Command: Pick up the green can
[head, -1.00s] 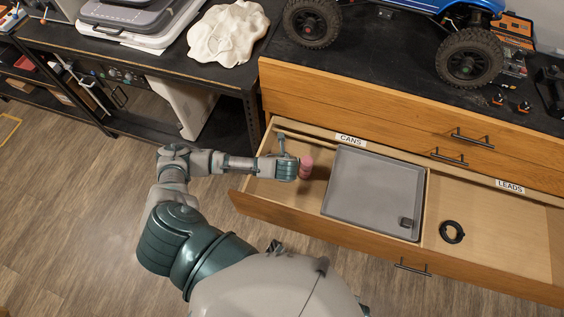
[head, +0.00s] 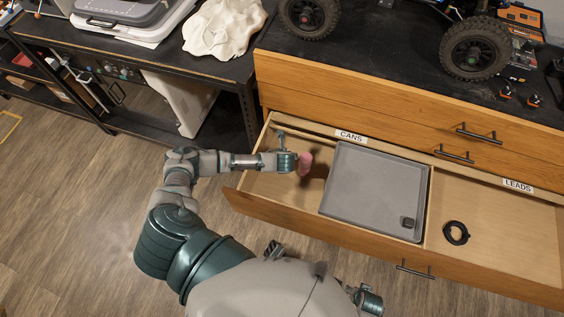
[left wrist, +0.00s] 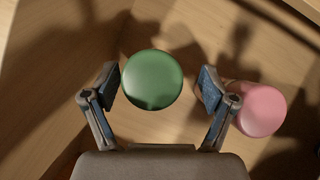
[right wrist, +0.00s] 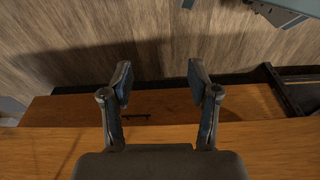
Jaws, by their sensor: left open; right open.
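The green can (left wrist: 152,79) shows its round top in the left wrist view, inside the wooden drawer. My left gripper (left wrist: 160,86) is open, with one finger on each side of the can; I cannot tell whether either finger touches it. In the head view my left gripper (head: 293,162) is over the left compartment, and the green can is hidden there. A pink can (left wrist: 262,108) stands just right of the right finger, and it also shows in the head view (head: 305,164). My right gripper (right wrist: 160,85) is open and empty, with a wooden drawer front beyond it.
The open drawer (head: 300,226) has a label reading CANS (head: 350,136). A grey tray (head: 372,185) lies right of the cans. A coiled black cable (head: 456,233) lies in the right compartment. A large-wheeled truck (head: 474,46) stands on the worktop above.

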